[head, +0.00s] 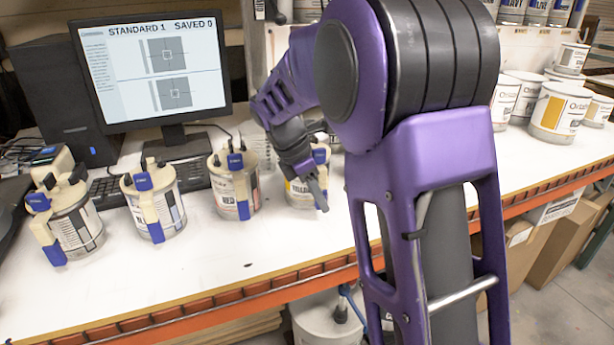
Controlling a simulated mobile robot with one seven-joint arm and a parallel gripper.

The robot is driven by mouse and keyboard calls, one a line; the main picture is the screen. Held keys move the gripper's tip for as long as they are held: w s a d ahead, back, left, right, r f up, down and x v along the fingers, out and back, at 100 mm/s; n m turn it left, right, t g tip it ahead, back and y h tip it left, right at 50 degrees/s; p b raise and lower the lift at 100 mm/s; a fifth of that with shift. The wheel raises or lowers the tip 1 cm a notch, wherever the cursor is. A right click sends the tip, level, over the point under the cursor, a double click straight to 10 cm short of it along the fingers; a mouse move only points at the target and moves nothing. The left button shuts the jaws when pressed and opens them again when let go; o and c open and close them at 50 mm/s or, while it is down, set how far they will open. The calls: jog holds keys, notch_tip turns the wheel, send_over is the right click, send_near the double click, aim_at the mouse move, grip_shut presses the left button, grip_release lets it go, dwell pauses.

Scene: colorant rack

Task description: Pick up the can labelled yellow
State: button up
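The can labelled yellow (298,196) stands on the white bench, at the right end of a row of cans with blue-and-white clamp tops. Its label shows partly, with a yellow patch and part of the word. My gripper (320,196) is at this can, its dark fingers pointing down across the can's upper right side. The blue-and-white top (321,155) shows behind the gripper. The fingers overlap the can in this view, so I cannot tell whether they touch it or are closed on it. My purple arm hides the bench to the right of the can.
The can labelled red (228,190) stands just left of the yellow can, with other clamped cans (155,208) further left. A monitor (150,65) and keyboard (108,192) are behind them. White cans (558,112) stand at the right.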

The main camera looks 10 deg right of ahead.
grip_shut()
jog(key=shift+w+r, duration=0.1)
jog(key=shift+r, duration=0.1)
dwell(1.1)
